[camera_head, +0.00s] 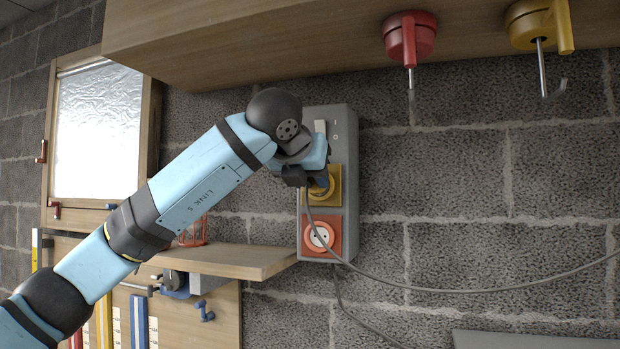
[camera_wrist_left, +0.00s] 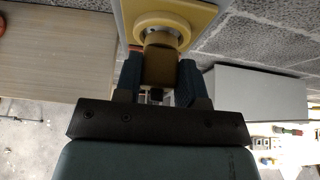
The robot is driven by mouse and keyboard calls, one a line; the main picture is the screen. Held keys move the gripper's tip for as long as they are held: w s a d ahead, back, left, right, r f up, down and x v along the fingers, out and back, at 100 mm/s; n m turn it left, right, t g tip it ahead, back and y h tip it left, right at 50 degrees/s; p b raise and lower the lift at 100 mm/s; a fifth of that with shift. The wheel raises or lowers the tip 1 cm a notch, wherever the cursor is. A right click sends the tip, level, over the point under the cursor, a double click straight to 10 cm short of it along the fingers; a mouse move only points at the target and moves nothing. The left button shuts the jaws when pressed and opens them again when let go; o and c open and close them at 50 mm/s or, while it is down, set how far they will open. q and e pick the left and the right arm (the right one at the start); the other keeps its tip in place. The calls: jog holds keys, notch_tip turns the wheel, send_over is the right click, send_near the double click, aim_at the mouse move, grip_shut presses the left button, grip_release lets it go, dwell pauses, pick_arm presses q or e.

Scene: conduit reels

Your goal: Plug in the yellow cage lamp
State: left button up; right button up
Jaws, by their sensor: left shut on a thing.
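A grey outlet box (camera_head: 342,125) hangs on the block wall, with a yellow socket (camera_head: 336,186) above an orange-red socket (camera_head: 334,241). My left gripper (camera_head: 312,180) is at the yellow socket, shut on a yellow plug (camera_head: 318,191). In the left wrist view the plug (camera_wrist_left: 159,62) sits between both fingers, in line with the round yellow socket (camera_wrist_left: 168,28) and meeting it; how deep it goes in, I cannot tell. A grey cable (camera_head: 440,290) hangs below the plug and runs off right. No yellow cage lamp is recognisable. My right gripper is out of view.
A wooden shelf (camera_head: 230,258) with a red wire-frame object (camera_head: 194,234) stands left of the box, below my arm. A wooden overhang (camera_head: 270,40) runs above, with red (camera_head: 410,38) and yellow (camera_head: 538,22) hooked fixtures. The wall right of the box is clear apart from cables.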

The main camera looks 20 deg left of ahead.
pick_arm(q)
jog(key=shift+b, duration=0.6)
dwell(1.1)
jog(key=shift+w, duration=0.5)
jog(key=o, duration=0.9)
jog(key=shift+o, duration=0.2)
jog(key=shift+s+r, duration=0.1)
jog(key=shift+s, duration=0.1)
jog(key=b+v, duration=0.3)
jog(key=v, duration=1)
jog(key=shift+s, duration=0.2)
